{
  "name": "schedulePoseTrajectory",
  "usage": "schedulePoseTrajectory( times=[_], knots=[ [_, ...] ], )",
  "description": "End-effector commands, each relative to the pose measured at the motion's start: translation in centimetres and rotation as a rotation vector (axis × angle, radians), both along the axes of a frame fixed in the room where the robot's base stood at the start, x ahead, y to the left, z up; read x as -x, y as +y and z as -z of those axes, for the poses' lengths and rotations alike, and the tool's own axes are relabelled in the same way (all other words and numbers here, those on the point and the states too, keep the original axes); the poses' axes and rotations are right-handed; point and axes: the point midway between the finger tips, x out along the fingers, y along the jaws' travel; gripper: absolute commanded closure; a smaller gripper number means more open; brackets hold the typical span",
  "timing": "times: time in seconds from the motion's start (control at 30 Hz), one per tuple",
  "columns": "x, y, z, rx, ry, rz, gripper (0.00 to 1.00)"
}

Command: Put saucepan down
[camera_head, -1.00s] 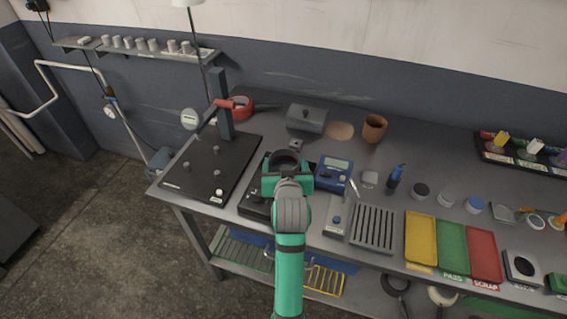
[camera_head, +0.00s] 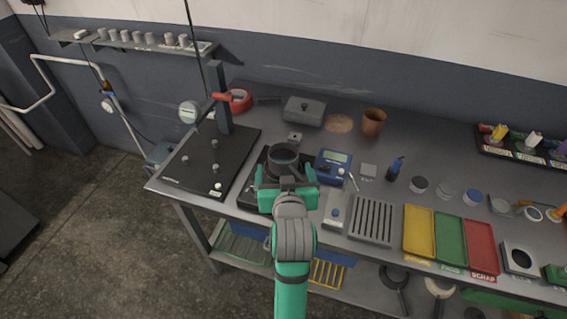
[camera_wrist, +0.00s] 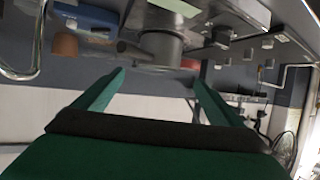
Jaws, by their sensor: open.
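The saucepan (camera_head: 284,155) is a dark grey round pot. It sits upright on a black square unit (camera_head: 253,193) near the bench's front left. My green gripper (camera_head: 287,178) is open and empty, just in front of the pan, with its fingers pointing toward it and partly covering the unit. In the wrist view, which is upside down, the saucepan (camera_wrist: 161,46) shows beyond the open fingertips (camera_wrist: 160,78), apart from them, with a dark stub that looks like its handle on its left.
A black plate with a dial gauge stand (camera_head: 195,170) is on the left. A blue meter (camera_head: 333,167) stands close on the right, with a slotted grey block (camera_head: 371,221) in front. A lidded grey box (camera_head: 304,110) and brown cup (camera_head: 373,122) are behind.

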Motion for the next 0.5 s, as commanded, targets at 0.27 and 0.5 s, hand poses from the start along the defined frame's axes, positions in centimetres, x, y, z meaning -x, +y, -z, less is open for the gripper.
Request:
schedulePoseTrajectory(
  times=[0.27,0.5],
  knots=[
    [2.1,-0.1,-0.8,0.0,0.001,0.0,0.1],
    [2.2,-0.1,-0.8,0.0,0.001,0.0,0.1]
  ],
)
